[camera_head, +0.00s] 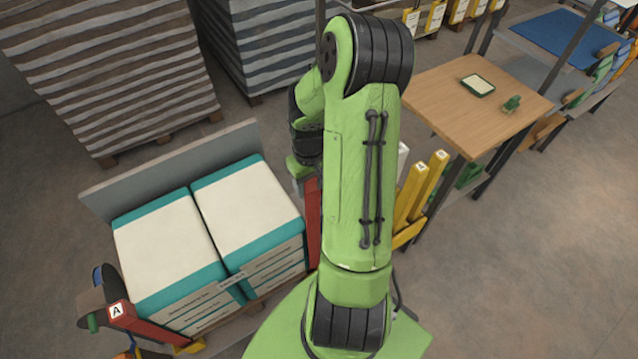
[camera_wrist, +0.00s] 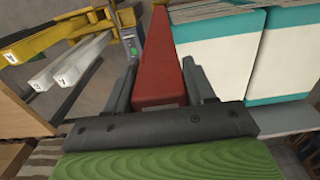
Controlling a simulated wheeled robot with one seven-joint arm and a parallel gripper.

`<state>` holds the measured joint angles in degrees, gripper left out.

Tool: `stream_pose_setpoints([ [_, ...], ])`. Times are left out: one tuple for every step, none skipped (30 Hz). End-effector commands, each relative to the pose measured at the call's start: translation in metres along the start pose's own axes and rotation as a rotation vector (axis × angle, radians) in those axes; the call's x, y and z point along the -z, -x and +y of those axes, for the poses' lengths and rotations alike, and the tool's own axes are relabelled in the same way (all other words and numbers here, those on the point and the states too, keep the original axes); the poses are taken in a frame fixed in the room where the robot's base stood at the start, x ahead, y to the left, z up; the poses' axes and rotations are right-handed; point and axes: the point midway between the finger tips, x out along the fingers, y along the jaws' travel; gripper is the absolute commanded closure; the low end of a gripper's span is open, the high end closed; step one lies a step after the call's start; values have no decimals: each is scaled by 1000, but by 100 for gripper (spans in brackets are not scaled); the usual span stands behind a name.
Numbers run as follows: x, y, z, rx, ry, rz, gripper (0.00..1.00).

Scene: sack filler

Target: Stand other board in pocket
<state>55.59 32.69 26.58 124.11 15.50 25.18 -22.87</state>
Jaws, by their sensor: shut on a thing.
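My gripper (camera_wrist: 160,82) is shut on a long red board (camera_wrist: 162,50), which runs away between the two fingers in the wrist view. In the head view, part of a red board (camera_head: 313,222) shows just right of the stacked sacks, partly behind my arm. Its lower end and any pocket there are hidden. A second red board (camera_head: 150,325), labelled A, stands at the front left of the sacks, with a yellow foot (camera_head: 190,346) at its lower end. My gripper is mostly hidden behind my arm in the head view.
White and teal sacks (camera_head: 245,205) stand in two stacks, with a grey panel (camera_head: 180,165) behind. Yellow boards (camera_head: 412,193) stand right of my arm, near a wooden table (camera_head: 440,95). In the wrist view, yellow (camera_wrist: 45,35) and white (camera_wrist: 85,60) bars lie left. Open floor (camera_head: 540,230) is at right.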

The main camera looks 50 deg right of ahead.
Motion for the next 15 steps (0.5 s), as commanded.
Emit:
stream_pose_setpoints([
  [3, -2, -3, 0, 3, 0, 100],
  [4, -2, -5, 0, 3, 0, 100],
  [6, -2, -6, 0, 1, -1, 100],
  [7, -2, -7, 0, 1, -1, 100],
  [7, -2, -8, 0, 0, 0, 100],
  [8, -2, -8, 0, -1, 0, 100],
  [8, -2, -9, 0, -1, 0, 100],
  [8, -2, -9, 0, -1, 0, 100],
  [8, -2, -8, 0, -1, 0, 100],
  [8, -2, -8, 0, -1, 0, 100],
  [8, -2, -8, 0, -1, 0, 100],
  [8, -2, -8, 0, -1, 0, 100],
  [8, -2, -8, 0, -1, 0, 100],
  [8, -3, -8, -1, -1, 0, 100],
  [7, -5, -8, -1, -1, -1, 100],
])
